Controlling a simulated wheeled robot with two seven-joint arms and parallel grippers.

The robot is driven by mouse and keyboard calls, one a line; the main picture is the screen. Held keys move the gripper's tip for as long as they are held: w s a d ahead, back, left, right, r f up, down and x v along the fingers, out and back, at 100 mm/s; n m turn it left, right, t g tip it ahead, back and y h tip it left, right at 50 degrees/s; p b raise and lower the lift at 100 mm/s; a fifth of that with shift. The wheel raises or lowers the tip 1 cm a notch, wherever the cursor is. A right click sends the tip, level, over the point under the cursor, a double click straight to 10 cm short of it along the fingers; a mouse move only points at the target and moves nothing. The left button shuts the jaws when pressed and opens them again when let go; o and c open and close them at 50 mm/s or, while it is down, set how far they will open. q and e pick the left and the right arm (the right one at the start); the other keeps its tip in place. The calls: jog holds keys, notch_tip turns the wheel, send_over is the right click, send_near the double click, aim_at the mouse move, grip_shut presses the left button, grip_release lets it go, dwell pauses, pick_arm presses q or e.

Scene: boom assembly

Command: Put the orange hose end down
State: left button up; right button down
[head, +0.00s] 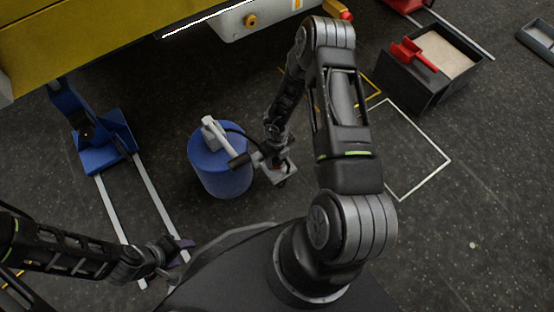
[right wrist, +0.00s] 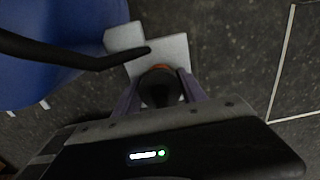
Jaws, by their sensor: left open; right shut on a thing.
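A black hose (right wrist: 60,50) runs in from the drum side. My left gripper (head: 180,247) is open and empty at the lower left.
A grey pump or nozzle (head: 215,135) sits on the drum. A blue stand (head: 103,142) is at left, under the yellow machine (head: 80,40). A dark box of sand (head: 432,72) with a red scoop (head: 410,52) is at upper right. White-outlined floor (head: 405,150) right of my arm is clear.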

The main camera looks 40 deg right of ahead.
jog(key=c, duration=0.7)
grip_release()
jog(key=shift+o, duration=0.2)
notch_tip(320, 180, up, 12)
jog(key=p, duration=0.5)
